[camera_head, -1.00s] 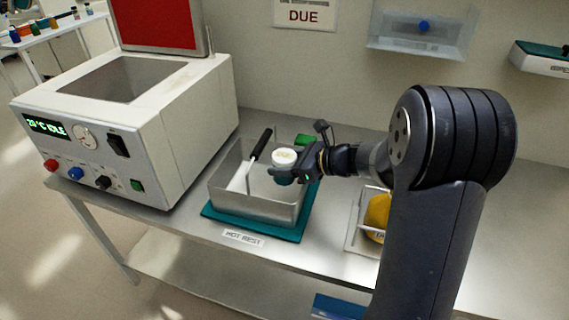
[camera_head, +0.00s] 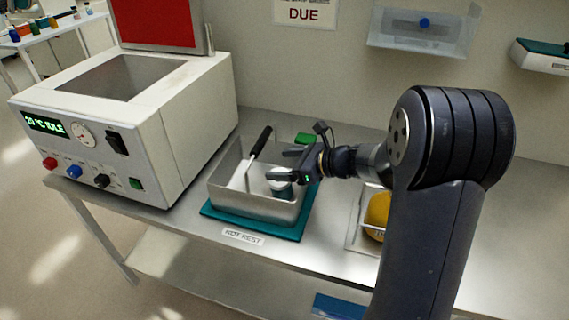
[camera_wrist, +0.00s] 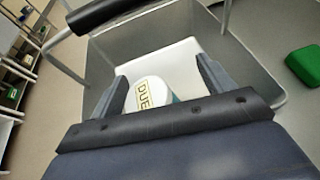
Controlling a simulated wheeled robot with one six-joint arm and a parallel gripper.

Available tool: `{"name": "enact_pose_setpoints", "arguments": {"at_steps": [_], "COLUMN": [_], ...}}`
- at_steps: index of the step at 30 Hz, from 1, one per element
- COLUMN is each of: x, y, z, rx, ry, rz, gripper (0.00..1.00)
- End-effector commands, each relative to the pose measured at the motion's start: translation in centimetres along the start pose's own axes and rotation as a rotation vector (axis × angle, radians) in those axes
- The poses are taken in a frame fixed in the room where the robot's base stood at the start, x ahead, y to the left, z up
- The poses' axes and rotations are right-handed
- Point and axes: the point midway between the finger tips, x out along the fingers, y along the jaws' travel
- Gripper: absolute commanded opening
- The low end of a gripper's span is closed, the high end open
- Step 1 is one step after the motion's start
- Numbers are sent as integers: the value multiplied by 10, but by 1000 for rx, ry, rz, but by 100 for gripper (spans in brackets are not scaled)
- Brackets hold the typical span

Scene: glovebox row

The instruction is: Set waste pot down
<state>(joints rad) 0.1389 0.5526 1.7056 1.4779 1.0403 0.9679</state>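The waste pot (camera_head: 280,186), teal with a white lid, is down inside the metal bin (camera_head: 258,207). My gripper (camera_head: 277,164) is over the bin with its fingers spread. In the wrist view, the pot's lid (camera_wrist: 148,95), lettered "DUE", shows between and below the fingers (camera_wrist: 162,72). A clear gap separates the lid from the right finger. The pot's base is hidden, and I cannot tell whether it stands quite level. The bin stands on a teal mat (camera_head: 222,218) behind a "HOT REST" label (camera_head: 243,237).
A black handle (camera_head: 262,141) rises over the bin's left part, close to my gripper. A white heater box (camera_head: 150,130) stands left. A green block (camera_head: 305,138) lies behind the bin. A tray with a yellow item (camera_head: 378,212) is to the right.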

Motion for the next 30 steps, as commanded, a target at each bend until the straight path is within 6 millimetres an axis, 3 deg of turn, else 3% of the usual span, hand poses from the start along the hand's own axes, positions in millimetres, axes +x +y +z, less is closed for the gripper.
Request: {"name": "enact_pose_setpoints", "arguments": {"at_steps": [7,12,24,30], "x": [-1,-7,-94,-119], "y": [0,0,-1,-1], "z": [2,16,12,12], "rx": [0,-1,1,0], "ry": [0,-1,0,0], "rz": [0,0,-5,-3], "gripper": [77,77,77,77]}}
